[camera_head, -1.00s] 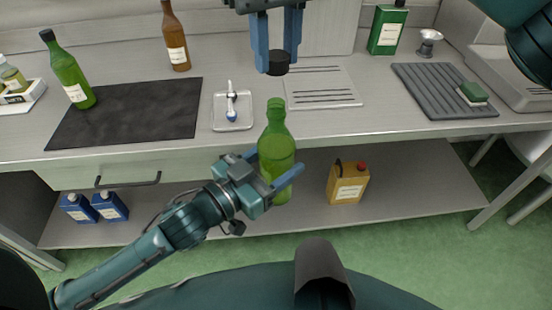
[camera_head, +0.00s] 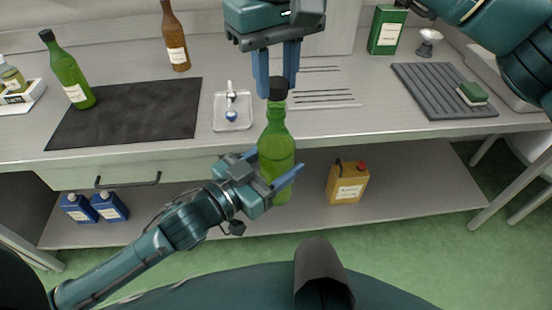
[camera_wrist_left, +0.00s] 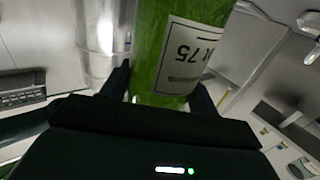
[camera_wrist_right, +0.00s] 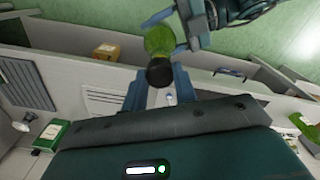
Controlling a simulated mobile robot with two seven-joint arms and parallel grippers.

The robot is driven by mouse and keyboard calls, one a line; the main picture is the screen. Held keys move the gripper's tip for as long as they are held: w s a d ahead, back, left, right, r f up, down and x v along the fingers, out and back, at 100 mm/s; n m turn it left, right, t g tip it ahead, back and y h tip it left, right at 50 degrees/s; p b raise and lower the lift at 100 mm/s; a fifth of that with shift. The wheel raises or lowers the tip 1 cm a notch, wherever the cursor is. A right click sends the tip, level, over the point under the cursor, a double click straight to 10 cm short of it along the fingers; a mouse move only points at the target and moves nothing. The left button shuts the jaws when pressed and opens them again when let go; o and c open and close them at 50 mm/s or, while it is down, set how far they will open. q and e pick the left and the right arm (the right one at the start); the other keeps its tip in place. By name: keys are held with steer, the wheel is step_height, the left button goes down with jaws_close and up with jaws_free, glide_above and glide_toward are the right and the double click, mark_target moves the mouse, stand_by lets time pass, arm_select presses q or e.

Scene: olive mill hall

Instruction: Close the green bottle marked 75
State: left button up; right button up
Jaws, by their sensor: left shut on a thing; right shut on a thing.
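The green bottle (camera_head: 276,150) is upright in front of the bench edge, in my left gripper (camera_head: 281,178), which is shut on its lower body. In the left wrist view its label (camera_wrist_left: 188,55) reads 75, upside down. My right gripper (camera_head: 277,84) is above the bottle, shut on a black cap (camera_head: 278,88). The cap is at the bottle's mouth in the head view and hides the mouth. In the right wrist view the cap (camera_wrist_right: 159,73) covers the top of the bottle (camera_wrist_right: 160,41). I cannot tell whether it is seated or turned on.
Another green bottle (camera_head: 68,72) and a brown bottle (camera_head: 175,40) stand on the bench. A yellow can (camera_head: 347,183) and blue containers (camera_head: 110,206) are on the lower shelf.

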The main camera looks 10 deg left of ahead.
stand_by(0.7)
steer(key=shift+f, duration=0.85)
steer(key=shift+f, duration=0.55)
